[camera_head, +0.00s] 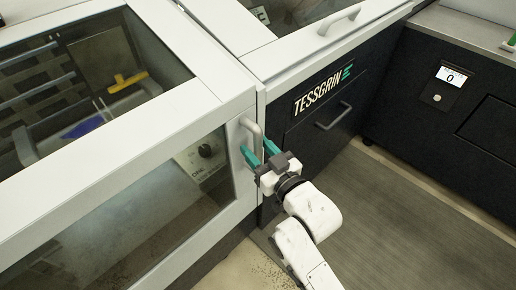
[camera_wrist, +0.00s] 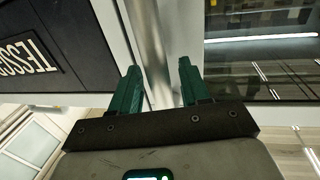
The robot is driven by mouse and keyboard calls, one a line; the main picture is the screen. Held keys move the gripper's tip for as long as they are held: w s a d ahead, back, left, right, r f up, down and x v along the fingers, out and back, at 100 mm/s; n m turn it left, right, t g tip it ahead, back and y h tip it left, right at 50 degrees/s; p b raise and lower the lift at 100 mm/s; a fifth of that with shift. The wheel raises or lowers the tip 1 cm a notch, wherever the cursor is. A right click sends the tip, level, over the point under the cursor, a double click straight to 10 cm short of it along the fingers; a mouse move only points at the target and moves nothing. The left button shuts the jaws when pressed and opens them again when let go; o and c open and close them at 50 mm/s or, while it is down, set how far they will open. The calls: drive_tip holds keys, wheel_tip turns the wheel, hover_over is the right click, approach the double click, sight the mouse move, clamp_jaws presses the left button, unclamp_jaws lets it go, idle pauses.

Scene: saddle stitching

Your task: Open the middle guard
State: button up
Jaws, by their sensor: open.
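A white-framed guard with dark clear panels (camera_head: 146,151) fills the left of the head view and looks closed. Its grey bar handle (camera_head: 250,126) is on the frame's right edge, and it shows as a silver bar in the wrist view (camera_wrist: 149,42). My gripper (camera_head: 257,150) is at the handle's lower end with its green fingers apart. In the wrist view, my gripper (camera_wrist: 158,70) has one finger on each side of the bar's line. I cannot tell whether they touch it. I cannot tell from the frames which guard is the middle one.
Another white-framed guard with a grey handle (camera_head: 338,20) is at the top. Below it is a black TESSGRIN panel (camera_head: 318,90) with a drawer-like handle (camera_head: 333,117). A black cabinet with a small display (camera_head: 451,76) stands right. The grey floor mat (camera_head: 400,215) is clear.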

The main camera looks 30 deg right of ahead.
clamp_jaws()
idle(0.3)
idle(0.3)
